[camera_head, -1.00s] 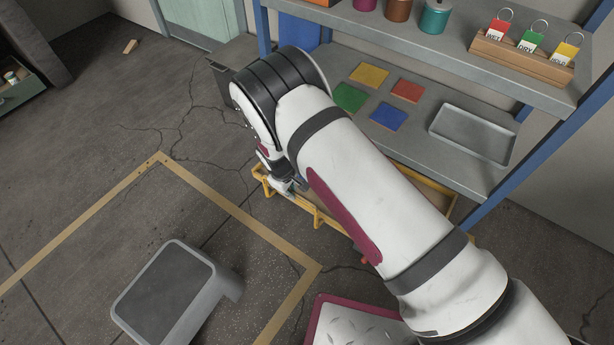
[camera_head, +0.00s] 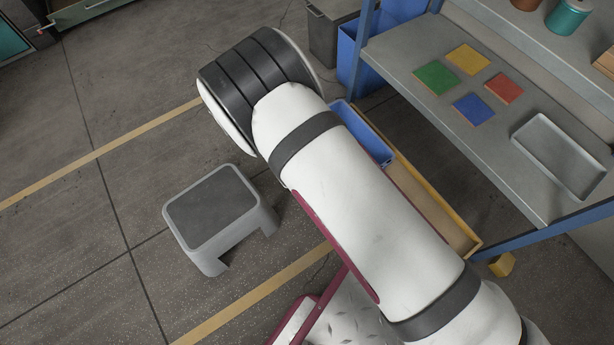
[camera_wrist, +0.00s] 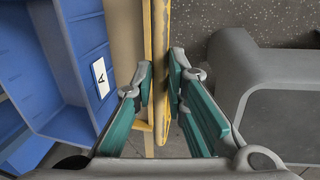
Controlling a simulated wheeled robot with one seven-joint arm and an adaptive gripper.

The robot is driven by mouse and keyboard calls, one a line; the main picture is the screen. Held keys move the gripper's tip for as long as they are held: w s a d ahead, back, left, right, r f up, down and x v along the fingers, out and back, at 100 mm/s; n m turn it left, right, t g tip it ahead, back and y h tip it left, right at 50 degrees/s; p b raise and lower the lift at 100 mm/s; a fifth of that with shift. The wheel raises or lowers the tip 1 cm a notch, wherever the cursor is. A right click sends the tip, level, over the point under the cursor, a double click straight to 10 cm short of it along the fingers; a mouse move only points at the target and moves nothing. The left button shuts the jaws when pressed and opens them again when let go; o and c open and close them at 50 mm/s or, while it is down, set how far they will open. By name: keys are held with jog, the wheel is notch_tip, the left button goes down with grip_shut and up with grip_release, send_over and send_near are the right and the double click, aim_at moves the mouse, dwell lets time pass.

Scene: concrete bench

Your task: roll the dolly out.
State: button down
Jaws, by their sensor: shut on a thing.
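The dolly (camera_head: 462,236) has a yellow frame and a tan deck. It sits low beside the blue-legged shelf, partly hidden by my arm in the head view. A blue bin (camera_head: 364,142) rests on it; the wrist view shows a blue bin (camera_wrist: 72,70) with a white label "A". My gripper (camera_wrist: 162,78) has its teal-padded fingers on either side of the dolly's yellow rail (camera_wrist: 160,30), shut on it. In the head view my gripper is hidden behind my arm.
A grey step stool (camera_head: 212,208) stands on the floor left of my arm; in the wrist view the stool (camera_wrist: 270,95) is close right of the rail. The shelf (camera_head: 465,115) holds coloured tiles and a grey tray (camera_head: 558,155). Open floor (camera_head: 100,240) lies at left, with yellow tape lines.

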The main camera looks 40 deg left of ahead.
jog(key=shift+s+a, duration=0.1)
jog(key=shift+a, duration=0.05)
jog(key=c, duration=1.6)
grip_release()
jog(key=shift+r, duration=0.1)
notch_tip(320, 180, up, 12)
jog(key=s, duration=0.2)
jog(key=shift+a+f, duration=0.2)
jog(key=shift+a, duration=0.15)
jog(key=shift+s, duration=0.1)
